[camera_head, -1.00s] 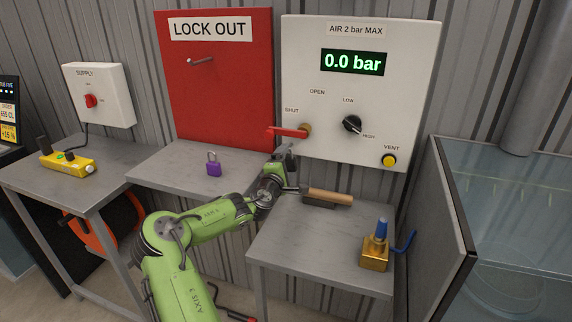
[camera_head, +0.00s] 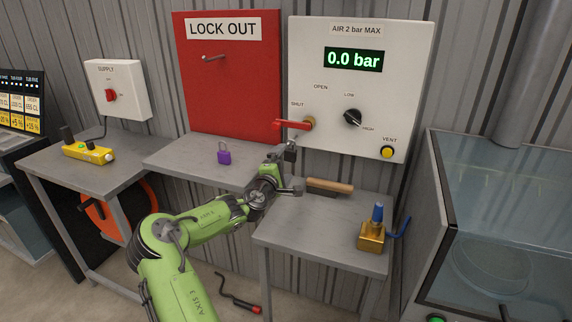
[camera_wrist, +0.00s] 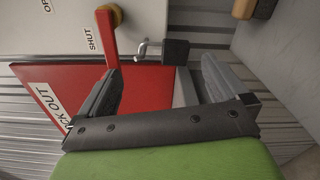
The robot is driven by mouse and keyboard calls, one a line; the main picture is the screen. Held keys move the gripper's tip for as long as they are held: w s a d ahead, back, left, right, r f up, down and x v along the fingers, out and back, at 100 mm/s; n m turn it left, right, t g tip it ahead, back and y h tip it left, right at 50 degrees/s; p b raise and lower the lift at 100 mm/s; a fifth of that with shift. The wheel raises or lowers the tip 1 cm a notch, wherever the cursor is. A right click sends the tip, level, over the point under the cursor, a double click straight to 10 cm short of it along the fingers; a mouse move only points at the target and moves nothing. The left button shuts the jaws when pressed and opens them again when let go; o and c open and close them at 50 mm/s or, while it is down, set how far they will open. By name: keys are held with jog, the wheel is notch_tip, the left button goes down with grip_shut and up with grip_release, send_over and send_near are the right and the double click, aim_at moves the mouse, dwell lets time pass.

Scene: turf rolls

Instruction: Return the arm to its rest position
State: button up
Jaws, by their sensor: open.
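My green arm reaches from the bottom of the head view toward the wall panel. My gripper (camera_head: 285,173) is at its end, below the red valve lever (camera_head: 291,124). In the wrist view my gripper (camera_wrist: 160,72) shows two dark fingers spread apart, with nothing held between them. A dark block with a silver shackle, apparently a padlock (camera_wrist: 175,52), sits just beyond the fingertips near the red lever (camera_wrist: 107,35). It also shows in the head view (camera_head: 291,153). The lever points left toward SHUT, and the display (camera_head: 354,60) reads 0.0 bar.
A purple padlock (camera_head: 224,157) stands on the middle bench (camera_head: 185,152). A wooden-handled brush (camera_head: 330,187) and a brass fitting with a blue top (camera_head: 372,230) are on the right bench (camera_head: 290,235). A glass-topped tank (camera_head: 500,180) stands at right. The LOCK OUT board (camera_head: 235,90) is behind.

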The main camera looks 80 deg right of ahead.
jog(key=w+a+r+m+t+y+p, duration=0.2)
jog(key=w+a+y, duration=0.25)
jog(key=a, duration=0.75)
jog(key=w+a+r+m+t+y+p, duration=0.25)
jog(key=w+a+y, duration=0.2)
jog(key=a, duration=0.75)
jog(key=w+a+r+m+t+y+p, duration=0.2)
jog(key=w+a+r+y+p, duration=0.3)
jog(key=a, duration=0.7)
jog(key=s+a+r+n+t+y, duration=0.1)
jog(key=s+a+r+n+y, duration=0.1)
jog(key=a, duration=1.2)
jog(key=s+a+r+n+y+p, duration=0.1)
jog(key=s+a+n+y, duration=0.1)
jog(key=s+a, duration=0.8)
jog(key=shift+a+r+n+p, duration=0.3)
jog(key=shift+a+n, duration=0.35)
jog(key=shift+a, duration=0.2)
